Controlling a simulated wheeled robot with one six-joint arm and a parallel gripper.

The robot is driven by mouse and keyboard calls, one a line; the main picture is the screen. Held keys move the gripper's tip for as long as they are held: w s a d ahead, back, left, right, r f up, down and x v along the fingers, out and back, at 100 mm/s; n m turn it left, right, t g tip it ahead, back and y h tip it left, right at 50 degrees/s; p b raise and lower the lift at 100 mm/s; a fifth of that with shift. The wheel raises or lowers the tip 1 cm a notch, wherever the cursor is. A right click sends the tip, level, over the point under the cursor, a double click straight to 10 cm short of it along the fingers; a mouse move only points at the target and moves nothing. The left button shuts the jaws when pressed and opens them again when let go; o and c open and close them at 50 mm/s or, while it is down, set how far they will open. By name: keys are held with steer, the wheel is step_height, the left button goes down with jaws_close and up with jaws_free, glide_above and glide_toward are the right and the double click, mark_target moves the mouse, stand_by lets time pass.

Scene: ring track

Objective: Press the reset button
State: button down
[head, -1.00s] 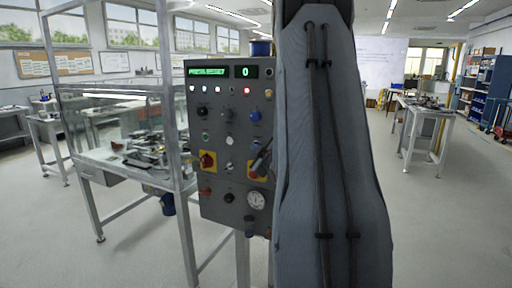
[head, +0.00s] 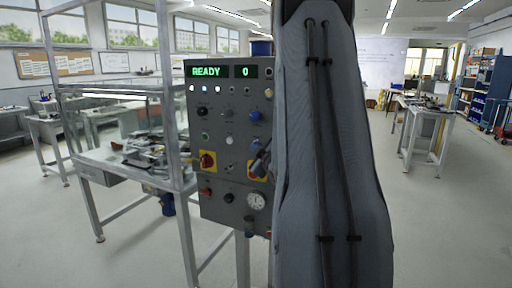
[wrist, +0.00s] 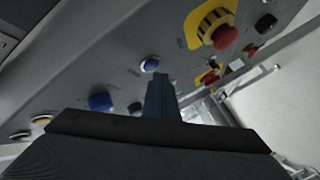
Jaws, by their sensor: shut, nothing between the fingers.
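A grey control panel (head: 221,150) stands upright in the middle of the head view, with several buttons, knobs and lamps. Its green display (head: 207,72) reads READY, with a 0 beside it. No button label is readable. My gripper (head: 261,160) is at the panel's right side, partly hidden by my arm. In the wrist view my shut fingers (wrist: 161,84) point at the panel, their tips just beside a small blue button (wrist: 149,65); contact cannot be told. A larger blue knob (wrist: 100,102) is to their left. It cannot be told which button is reset.
A red emergency stop on yellow (wrist: 221,34) lies right of my fingers in the wrist view.

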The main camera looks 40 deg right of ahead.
steer(key=shift+s+a, duration=0.1)
steer(key=shift+a, duration=0.15)
steer(key=shift+s+a, duration=0.3)
steer(key=shift+a, duration=0.45)
steer(key=shift+s+a, duration=0.35)
steer(key=shift+a, duration=0.4)
steer(key=shift+s+a, duration=0.3)
steer(key=shift+a, duration=0.45)
